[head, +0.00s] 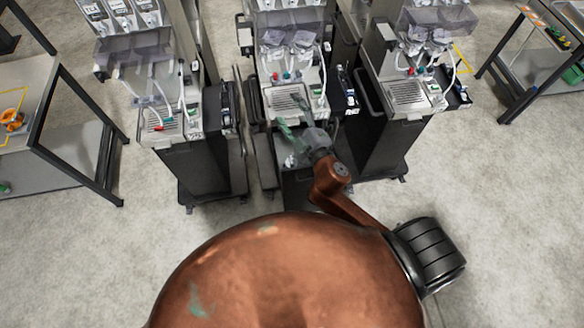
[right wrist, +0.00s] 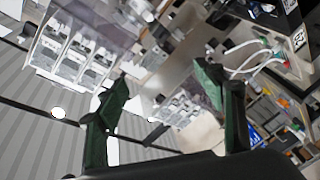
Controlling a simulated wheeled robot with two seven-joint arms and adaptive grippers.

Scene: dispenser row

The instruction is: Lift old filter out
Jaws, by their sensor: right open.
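My right gripper (head: 294,116) is open, its green fingers spread in front of the middle dispenser (head: 293,62) and over its drip tray (head: 287,102). In the right wrist view the gripper (right wrist: 162,82) has nothing between its fingers. The wrist camera looks up at dispenser fronts at a steep tilt. I cannot make out the old filter in either view. The black cabinet (head: 297,188) under the middle dispenser is partly hidden by my right arm. My left gripper is not in view.
A left dispenser (head: 170,122) and a right dispenser (head: 407,92) flank the middle one, with narrow gaps between. A table (head: 38,82) stands at the left and another (head: 540,40) at the far right. The floor in front of the left dispenser is clear.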

